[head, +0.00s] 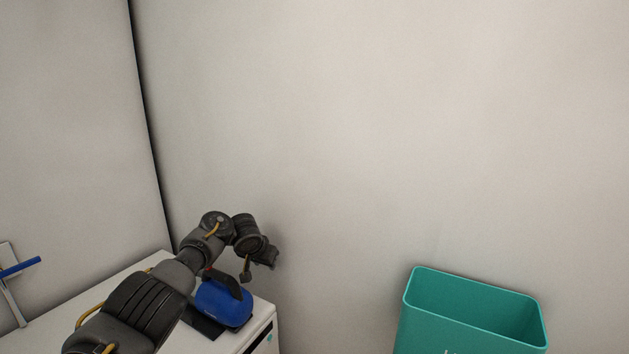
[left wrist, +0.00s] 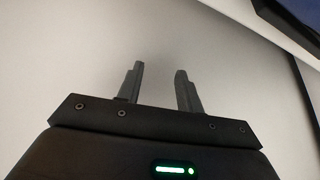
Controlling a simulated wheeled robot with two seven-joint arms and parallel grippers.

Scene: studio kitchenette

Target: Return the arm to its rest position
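My left arm reaches in from the lower left in the head view, over a white cabinet (head: 258,318). My left gripper (head: 258,271) is beyond and above the blue rounded object on the cabinet top, near the wall. In the left wrist view the two fingers of my left gripper (left wrist: 160,82) stand apart with nothing between them, only pale wall behind. My right gripper is in neither view.
The blue object (head: 222,303) with a black handle sits on a dark base on the cabinet. A teal open-topped bin (head: 475,318) stands at the lower right, apparently empty where visible. A blue bar (head: 20,267) shows at far left. Plain walls rise behind.

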